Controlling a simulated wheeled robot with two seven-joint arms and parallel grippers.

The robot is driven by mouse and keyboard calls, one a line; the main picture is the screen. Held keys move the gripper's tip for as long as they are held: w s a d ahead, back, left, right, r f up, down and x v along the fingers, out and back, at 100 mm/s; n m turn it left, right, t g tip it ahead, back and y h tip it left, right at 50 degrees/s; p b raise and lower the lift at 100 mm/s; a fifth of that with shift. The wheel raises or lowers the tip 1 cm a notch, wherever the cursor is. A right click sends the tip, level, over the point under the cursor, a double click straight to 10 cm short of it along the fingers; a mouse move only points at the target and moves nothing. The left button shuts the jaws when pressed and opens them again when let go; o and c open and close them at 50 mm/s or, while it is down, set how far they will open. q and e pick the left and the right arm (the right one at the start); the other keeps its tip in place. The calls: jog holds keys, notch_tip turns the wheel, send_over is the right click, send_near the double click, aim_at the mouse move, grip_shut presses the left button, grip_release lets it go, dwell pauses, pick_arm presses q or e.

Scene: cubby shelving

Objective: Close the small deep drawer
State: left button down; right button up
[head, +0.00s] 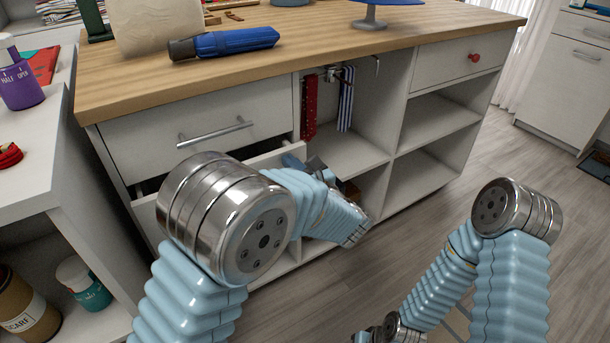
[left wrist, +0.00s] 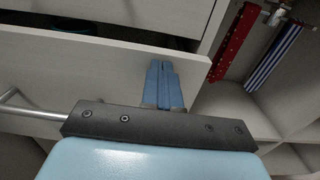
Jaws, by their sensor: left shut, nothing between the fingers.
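An open white drawer (head: 266,160) sits below the upper left drawer of the wooden-topped cabinet, pulled partly out and largely hidden behind my left arm in the head view. In the left wrist view its front panel (left wrist: 85,68) spans the left and middle, with a metal bar handle (left wrist: 30,110) at the left. A dark gap with something blue inside shows behind its top edge. My left gripper (left wrist: 163,80) is shut and empty, its blue fingers together over the panel near its right edge; contact is unclear.
The upper left drawer (head: 200,125) and the red-knobbed drawer (head: 458,65) look closed. Red and striped ties (head: 346,98) hang in the open cubby right of the drawer. A white shelf unit (head: 60,185) stands close at the left. Open floor (head: 420,240) lies in front.

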aim_at(279, 151)
pick_arm(q)
jog(key=x, duration=0.6)
jog(key=shift+w+a, duration=0.1)
jog(key=shift+w+a+r, duration=0.15)
jog(key=shift+w+a, duration=0.05)
